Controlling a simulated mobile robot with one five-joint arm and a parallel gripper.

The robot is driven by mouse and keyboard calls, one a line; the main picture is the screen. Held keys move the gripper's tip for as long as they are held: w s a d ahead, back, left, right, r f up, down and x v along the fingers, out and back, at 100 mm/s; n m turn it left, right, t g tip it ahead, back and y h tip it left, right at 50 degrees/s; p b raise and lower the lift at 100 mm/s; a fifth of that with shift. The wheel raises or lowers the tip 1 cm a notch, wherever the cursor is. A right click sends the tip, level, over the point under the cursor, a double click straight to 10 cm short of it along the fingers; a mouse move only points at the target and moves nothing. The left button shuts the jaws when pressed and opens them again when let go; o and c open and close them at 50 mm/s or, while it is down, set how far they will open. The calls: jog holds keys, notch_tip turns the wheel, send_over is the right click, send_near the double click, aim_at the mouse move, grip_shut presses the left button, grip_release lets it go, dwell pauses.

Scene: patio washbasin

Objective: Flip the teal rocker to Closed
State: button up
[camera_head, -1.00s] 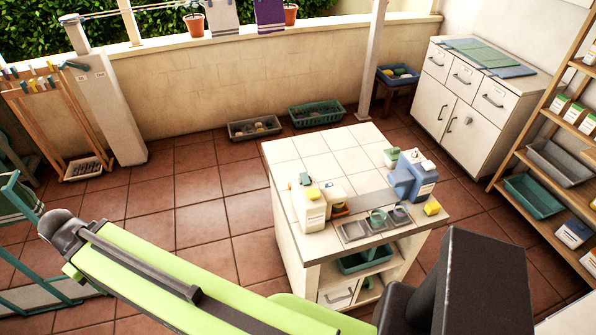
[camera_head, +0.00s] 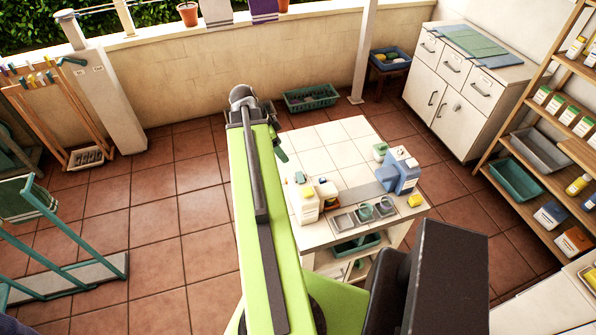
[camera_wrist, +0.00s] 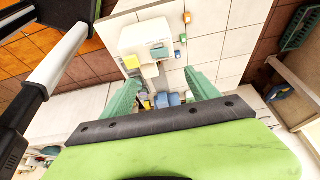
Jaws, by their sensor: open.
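A small dark teal piece (camera_head: 73,61), which looks like the rocker, is at the top of the white post (camera_head: 105,105) at the far left. Two small labels are on the post below it; their words and the piece's tilt are too small to tell. The rocker is not recognizable there.
The tiled island (camera_head: 340,155) holds white bottles (camera_head: 303,198), a blue jug (camera_head: 399,172) and small cups. A wooden peg rack (camera_head: 55,110) stands beside the post. A teal frame (camera_head: 60,240) stands at the left. Open floor (camera_head: 190,180) lies between post and island.

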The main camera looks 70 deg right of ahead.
aim_at(300, 177)
jog(key=b+x, duration=1.5)
jog(key=x, duration=0.2)
jog(key=shift+w+f+b, duration=0.1)
jog(key=shift+f+b, duration=0.1)
jog(key=shift+b, duration=0.1)
jog(key=shift+r, duration=0.1)
jog(key=c, duration=1.3)
jog(key=shift+c, duration=0.3)
jog(key=o, duration=1.4)
jog(key=shift+c, duration=0.2)
